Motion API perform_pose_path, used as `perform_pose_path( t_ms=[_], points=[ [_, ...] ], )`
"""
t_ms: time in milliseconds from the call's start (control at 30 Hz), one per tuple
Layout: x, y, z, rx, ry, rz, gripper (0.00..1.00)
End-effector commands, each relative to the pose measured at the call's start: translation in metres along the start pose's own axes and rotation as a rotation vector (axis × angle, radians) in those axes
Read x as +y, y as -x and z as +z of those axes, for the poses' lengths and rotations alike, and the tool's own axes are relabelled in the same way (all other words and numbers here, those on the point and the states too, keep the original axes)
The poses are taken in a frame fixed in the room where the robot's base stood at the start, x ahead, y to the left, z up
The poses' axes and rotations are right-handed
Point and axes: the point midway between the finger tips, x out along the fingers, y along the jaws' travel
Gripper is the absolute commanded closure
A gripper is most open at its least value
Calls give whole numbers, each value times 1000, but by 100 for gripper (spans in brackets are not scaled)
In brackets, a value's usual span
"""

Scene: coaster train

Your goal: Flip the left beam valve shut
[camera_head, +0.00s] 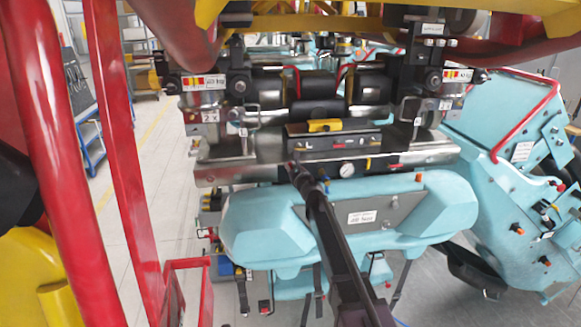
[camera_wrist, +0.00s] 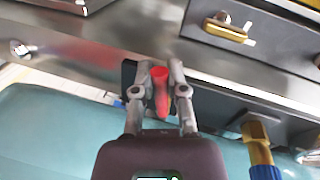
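My gripper (camera_head: 294,172) reaches up to the left part of the metal beam (camera_head: 240,172), under the black gauge panel. In the wrist view the fingers (camera_wrist: 161,75) stand close on both sides of a small red valve lever (camera_wrist: 160,92), with no clear gap to it. The lever's red end points down the picture between the fingers. Its black mount (camera_wrist: 129,72) shows partly behind the left finger. In the head view my gripper hides this lever. A brass valve piece with a blue sleeve (camera_wrist: 260,150) is to the right of my gripper, apart from it.
A pale blue padded shell (camera_head: 265,225) hangs just below the beam. Red posts (camera_head: 125,150) stand at the left. A tilted blue car part (camera_head: 510,180) is at the right.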

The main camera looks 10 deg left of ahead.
Motion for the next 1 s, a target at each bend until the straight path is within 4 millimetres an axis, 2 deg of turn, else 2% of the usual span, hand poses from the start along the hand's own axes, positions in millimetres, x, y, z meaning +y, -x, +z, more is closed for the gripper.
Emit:
perform_pose_path(
  t_ms=[267, 700, 1000],
  points=[
    [-1, 0, 0, -4, -20, -1, 100],
    [-11, 1, -2, -50, -251, -13, 100],
    [-12, 1, -1, -53, -269, -14, 100]
  ],
)
